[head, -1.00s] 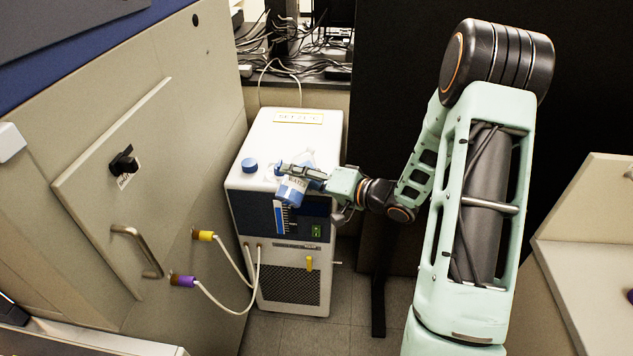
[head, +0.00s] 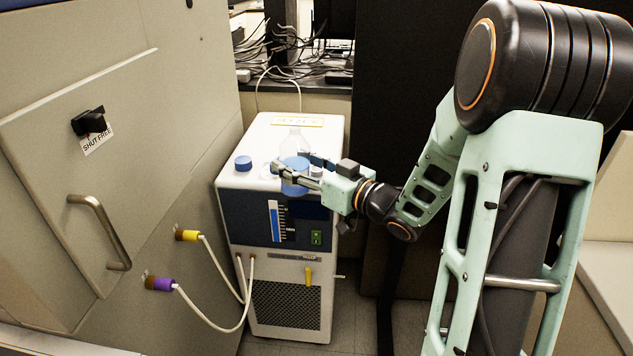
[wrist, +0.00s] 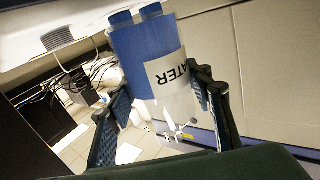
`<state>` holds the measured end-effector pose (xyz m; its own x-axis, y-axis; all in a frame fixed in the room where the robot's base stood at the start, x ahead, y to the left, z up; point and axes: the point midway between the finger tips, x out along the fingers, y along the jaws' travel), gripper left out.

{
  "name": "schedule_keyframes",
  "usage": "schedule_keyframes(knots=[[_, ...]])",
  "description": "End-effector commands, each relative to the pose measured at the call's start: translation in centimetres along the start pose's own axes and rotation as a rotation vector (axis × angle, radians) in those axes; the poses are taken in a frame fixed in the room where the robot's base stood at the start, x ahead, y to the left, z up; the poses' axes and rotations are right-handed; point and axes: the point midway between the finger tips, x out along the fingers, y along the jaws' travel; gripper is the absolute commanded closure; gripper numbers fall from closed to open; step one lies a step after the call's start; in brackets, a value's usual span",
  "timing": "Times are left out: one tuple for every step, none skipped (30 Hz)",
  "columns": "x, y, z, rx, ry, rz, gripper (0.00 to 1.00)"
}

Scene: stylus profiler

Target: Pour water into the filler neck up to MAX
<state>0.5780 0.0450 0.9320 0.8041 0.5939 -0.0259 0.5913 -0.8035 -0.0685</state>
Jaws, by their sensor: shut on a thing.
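My gripper (head: 297,178) is shut on a bottle (head: 295,165) of blue water. The bottle stands about upright, its clear neck up, over the front of the white-topped chiller (head: 262,135). In the wrist view the bottle (wrist: 145,45), with part of its WATER label showing, sits between the fingers (wrist: 162,85). A white round fitting (head: 268,170), perhaps the filler neck, shows partly just left of the gripper. The level gauge (head: 274,222) on the dark blue front shows a tall blue column. Its MAX mark is too small to read.
A blue cap (head: 243,162) sits on the chiller's top left. White hoses run to yellow (head: 187,235) and purple (head: 160,284) fittings on the beige cabinet at left. A cabinet handle (head: 104,233) juts out. Cables crowd the bench behind.

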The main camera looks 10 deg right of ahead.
Motion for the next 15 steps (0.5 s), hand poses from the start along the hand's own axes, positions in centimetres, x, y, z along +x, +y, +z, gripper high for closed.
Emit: schedule_keyframes(knots=[[0.03, -0.03, 0.38, -0.025, 0.011, -0.001, 1.00], [0.03, -0.06, 0.32, -0.037, 0.014, -0.001, 1.00], [0.01, -0.09, 0.25, -0.051, 0.018, -0.001, 1.00], [0.01, -0.11, 0.19, -0.059, 0.020, -0.001, 1.00], [0.00, -0.12, 0.14, -0.064, 0.021, -0.001, 1.00], [0.00, -0.14, 0.07, -0.069, 0.023, -0.001, 1.00], [-0.01, -0.15, 0.02, -0.071, 0.023, -0.001, 1.00], [-0.01, -0.15, -0.03, -0.072, 0.023, -0.001, 1.00], [-0.01, -0.15, -0.08, -0.073, 0.023, -0.001, 1.00], [-0.01, -0.15, -0.10, -0.072, 0.023, -0.001, 1.00], [-0.01, -0.14, -0.11, -0.072, 0.023, -0.001, 1.00], [-0.01, -0.14, -0.11, -0.072, 0.023, -0.001, 1.00], [-0.01, -0.14, -0.11, -0.071, 0.023, -0.001, 1.00], [-0.01, -0.14, -0.11, -0.071, 0.023, -0.001, 1.00], [-0.01, -0.14, -0.16, -0.071, 0.023, -0.001, 1.00]])
